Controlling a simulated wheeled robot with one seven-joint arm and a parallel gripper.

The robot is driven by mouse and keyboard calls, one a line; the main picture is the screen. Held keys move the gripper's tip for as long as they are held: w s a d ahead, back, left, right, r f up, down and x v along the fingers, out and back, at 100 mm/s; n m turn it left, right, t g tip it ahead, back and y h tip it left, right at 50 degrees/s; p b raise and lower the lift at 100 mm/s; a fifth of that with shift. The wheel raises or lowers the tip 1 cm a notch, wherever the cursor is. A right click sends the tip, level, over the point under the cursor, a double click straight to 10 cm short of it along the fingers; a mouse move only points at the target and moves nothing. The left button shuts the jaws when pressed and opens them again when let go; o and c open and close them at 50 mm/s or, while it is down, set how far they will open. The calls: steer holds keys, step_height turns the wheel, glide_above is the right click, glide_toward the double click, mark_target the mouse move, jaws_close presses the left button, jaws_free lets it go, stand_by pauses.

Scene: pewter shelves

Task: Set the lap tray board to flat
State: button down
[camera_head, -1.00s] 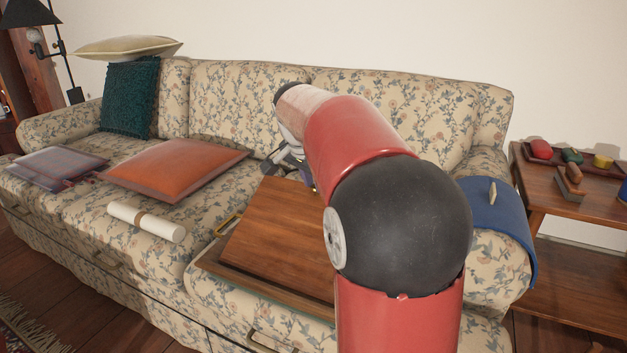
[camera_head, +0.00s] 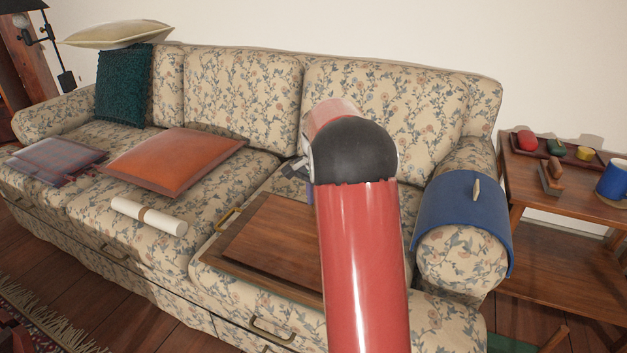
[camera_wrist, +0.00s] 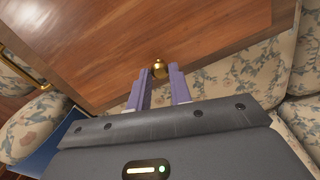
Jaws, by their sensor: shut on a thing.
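The lap tray board (camera_head: 275,235) is a brown wooden panel on its darker wooden tray (camera_head: 222,257), on the right seat of the sofa. It looks low and close to flat, though my arm covers its right part and I cannot tell if a small tilt is left. In the wrist view the board (camera_wrist: 150,30) fills the top. My gripper (camera_wrist: 160,75) has its two purple fingers closed around a small brass knob (camera_wrist: 159,67) at the board's edge. In the head view my gripper is mostly hidden behind my arm.
A brass handle (camera_head: 228,218) stands at the tray's left. A white roll (camera_head: 149,215) and an orange cushion (camera_head: 173,160) lie to the left. A blue cloth (camera_head: 462,212) covers the right armrest. A side table (camera_head: 560,190) with small items stands right.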

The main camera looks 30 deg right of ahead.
steer(key=shift+w+d+f, duration=0.1)
steer(key=shift+d+f, duration=0.15)
steer(key=shift+f, duration=0.75)
steer(key=shift+f, duration=0.1)
steer(key=c, duration=1.4)
jaws_free()
steer(key=shift+w+d+f, duration=0.1)
steer(key=shift+f, duration=0.05)
steer(key=shift+o, duration=0.7)
steer(key=shift+r, duration=0.25)
step_height(320, 180, up, 7)
steer(key=shift+p, duration=0.4)
steer(key=shift+r, duration=0.3)
